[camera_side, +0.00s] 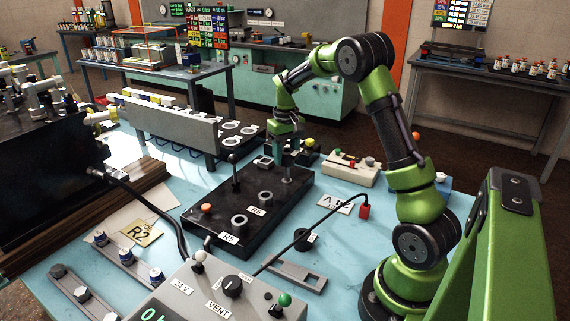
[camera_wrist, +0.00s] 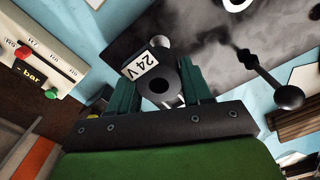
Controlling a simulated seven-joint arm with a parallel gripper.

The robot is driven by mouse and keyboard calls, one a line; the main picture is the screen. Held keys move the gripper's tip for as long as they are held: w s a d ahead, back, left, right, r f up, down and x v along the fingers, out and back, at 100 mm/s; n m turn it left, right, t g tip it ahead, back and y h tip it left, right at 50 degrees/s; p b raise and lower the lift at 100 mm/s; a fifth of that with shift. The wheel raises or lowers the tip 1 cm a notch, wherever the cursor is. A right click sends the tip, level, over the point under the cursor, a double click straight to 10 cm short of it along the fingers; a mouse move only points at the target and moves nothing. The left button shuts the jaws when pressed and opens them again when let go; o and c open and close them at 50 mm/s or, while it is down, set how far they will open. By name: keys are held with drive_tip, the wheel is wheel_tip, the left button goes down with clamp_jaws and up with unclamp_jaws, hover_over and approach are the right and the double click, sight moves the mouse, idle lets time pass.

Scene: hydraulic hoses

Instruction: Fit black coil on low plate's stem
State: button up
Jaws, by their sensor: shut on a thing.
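My gripper (camera_wrist: 158,88) is shut on a black coil (camera_wrist: 160,92) with a white "24 V" label and a round hole through its middle. In the side view my gripper (camera_side: 284,150) is over the far right end of the low black plate (camera_side: 215,222); its fingers largely hide the coil there. A grey stem (camera_side: 287,172) stands on the plate just below the fingers. In the wrist view a silver round end (camera_wrist: 160,42) shows just beyond the coil, probably this stem. I cannot tell whether coil and stem touch.
A ball-topped lever (camera_side: 235,172) stands on the plate left of my gripper, with grey rings (camera_side: 265,198) nearer the camera. A black round piece (camera_side: 303,240) lies on the blue table. A grey control box (camera_side: 215,290) and a cream box (camera_side: 348,168) stand nearby.

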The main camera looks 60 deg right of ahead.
sight(286, 179)
drive_tip(key=shift+f, duration=2.85)
drive_tip(key=o, duration=1.3)
wheel_tip(286, 179, up, 17)
